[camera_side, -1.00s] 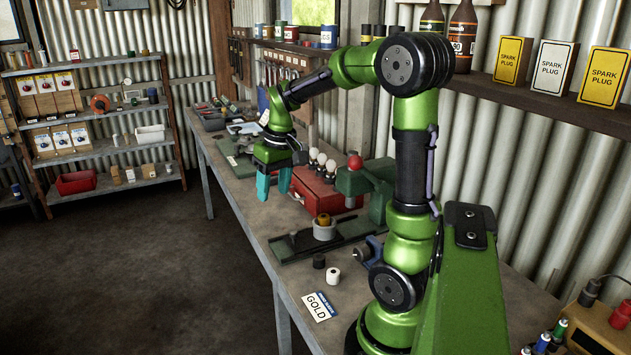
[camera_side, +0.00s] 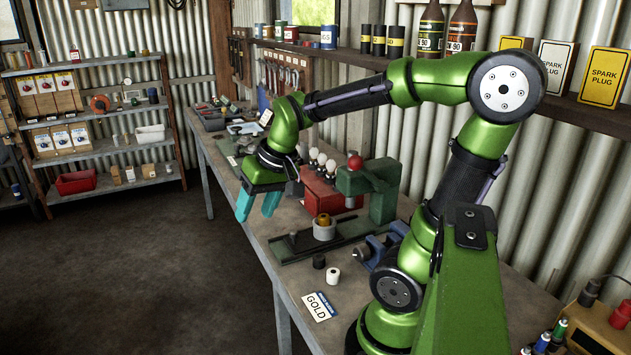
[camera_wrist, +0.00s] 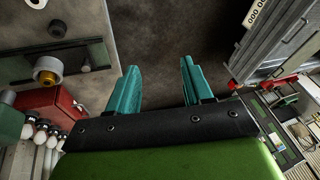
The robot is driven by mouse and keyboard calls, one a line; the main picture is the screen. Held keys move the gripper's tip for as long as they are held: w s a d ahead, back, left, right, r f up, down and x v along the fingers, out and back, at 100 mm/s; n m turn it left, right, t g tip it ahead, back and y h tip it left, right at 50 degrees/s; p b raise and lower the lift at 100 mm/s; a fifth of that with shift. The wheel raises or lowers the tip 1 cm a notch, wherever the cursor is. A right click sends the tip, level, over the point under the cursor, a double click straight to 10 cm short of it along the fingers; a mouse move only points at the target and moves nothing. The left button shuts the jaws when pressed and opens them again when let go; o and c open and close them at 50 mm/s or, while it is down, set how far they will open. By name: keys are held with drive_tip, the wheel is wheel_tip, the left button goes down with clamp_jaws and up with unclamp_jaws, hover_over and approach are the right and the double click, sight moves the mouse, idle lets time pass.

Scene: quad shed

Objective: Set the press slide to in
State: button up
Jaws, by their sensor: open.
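The green press (camera_side: 380,188) with a red knob on top stands on the workbench. A dark flat slide track (camera_side: 292,248) runs out from its foot toward the bench's front edge. A pale round cup (camera_side: 324,231) with a gold-coloured piece sits on the track, in front of the press. The cup (camera_wrist: 47,72) and track (camera_wrist: 97,56) also show at the upper left of the wrist view. My gripper (camera_side: 257,212) is open and empty, with its teal fingers pointing down near the bench's front edge, left of the track. In the wrist view, its fingers (camera_wrist: 159,68) stand apart with nothing between them.
A red box (camera_side: 318,196) and several white-topped round items (camera_side: 322,163) stand behind the track. A black cylinder (camera_side: 319,262), a white cylinder (camera_side: 332,276), a blue vise (camera_side: 376,252) and a GOLD card (camera_side: 319,306) lie nearer the camera. The bench front is fairly clear.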

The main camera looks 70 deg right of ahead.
drive_tip(key=n+g, duration=0.5)
drive_tip(key=n, duration=0.2)
hover_over(294, 231)
drive_tip(key=f, duration=0.1)
wheel_tip(294, 231, down, 16)
drive_tip(key=shift+f, duration=0.25)
clamp_jaws()
